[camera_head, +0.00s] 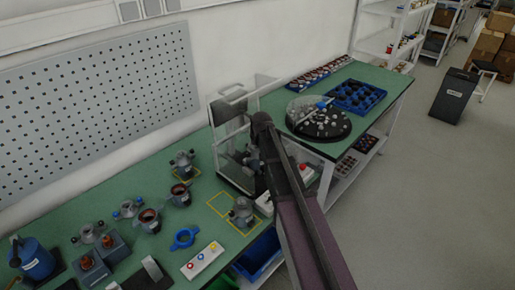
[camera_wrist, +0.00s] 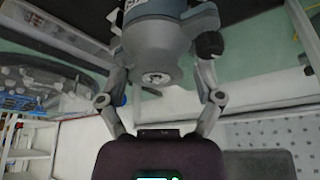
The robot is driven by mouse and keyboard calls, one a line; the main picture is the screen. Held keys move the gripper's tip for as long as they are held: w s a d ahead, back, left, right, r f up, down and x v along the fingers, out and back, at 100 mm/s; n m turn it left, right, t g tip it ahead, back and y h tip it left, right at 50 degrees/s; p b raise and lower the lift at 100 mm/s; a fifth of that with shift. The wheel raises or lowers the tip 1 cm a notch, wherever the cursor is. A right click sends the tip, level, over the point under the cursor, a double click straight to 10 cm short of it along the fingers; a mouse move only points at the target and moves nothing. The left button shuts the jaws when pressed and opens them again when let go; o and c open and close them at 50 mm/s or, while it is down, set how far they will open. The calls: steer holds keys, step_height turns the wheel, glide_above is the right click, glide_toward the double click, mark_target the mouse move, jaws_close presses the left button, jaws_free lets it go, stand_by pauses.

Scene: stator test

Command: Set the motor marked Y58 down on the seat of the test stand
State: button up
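In the wrist view my gripper (camera_wrist: 162,62) has its two fingers on either side of a grey motor (camera_wrist: 158,42) and appears shut on it. The motor has a round end with a small centre hub and a black knob at its right. A white label at its upper left is cut off and unreadable, so I cannot confirm Y58. In the head view the test stand (camera_head: 224,112), with a dark back panel and clear guard, stands at the bench's far end. My arm covers part of it. Grey parts show inside the stand, but the seat and any contact with it are hidden.
Several motors stand on the green bench (camera_head: 120,180), one (camera_head: 242,211) in a yellow outline close to the stand. A control box (camera_head: 206,261) with coloured buttons lies in front. A round black tray (camera_head: 325,126) with parts and blue trays (camera_head: 357,97) occupy the farther bench.

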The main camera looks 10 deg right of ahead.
steer(key=shift+r, duration=0.15)
stand_by(0.4)
steer(key=p+v, duration=1.1)
steer(key=shift+s+r, duration=0.15)
steer(key=shift+r, duration=0.25)
stand_by(0.8)
steer(key=s+f+g, duration=0.1)
steer(key=s+g, duration=0.3)
steer(key=s, duration=2)
steer(key=shift+s+d+f+g, duration=0.15)
steer(key=shift+s+f+g, duration=0.1)
steer(key=shift+s+g, duration=0.1)
step_height(320, 180, down, 3)
steer(key=b, duration=0.3)
stand_by(1.1)
